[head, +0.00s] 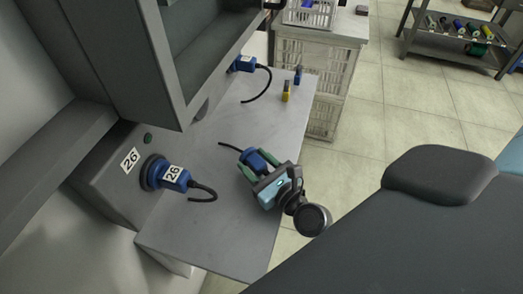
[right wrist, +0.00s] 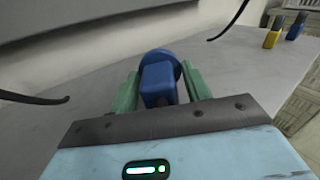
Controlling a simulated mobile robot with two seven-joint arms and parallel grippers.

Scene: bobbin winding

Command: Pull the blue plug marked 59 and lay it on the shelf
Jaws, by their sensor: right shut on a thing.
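My right gripper (head: 257,164) is shut on a blue plug (head: 252,157) over the grey shelf (head: 215,240). A short black cable runs from the plug to the left. No number shows on this plug. In the right wrist view the blue plug (right wrist: 158,80) sits between the green fingers (right wrist: 160,92), its round end facing away. I cannot tell whether it touches the shelf. A blue plug marked 26 (head: 176,179) sits in a socket marked 26 at the left. Another blue plug (head: 243,64) sits further back; its label is too small to read. My left gripper is not in view.
A grey machine housing (head: 185,60) overhangs the shelf's left side. White crates (head: 312,80) stand behind. The shelf's near part is bare.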

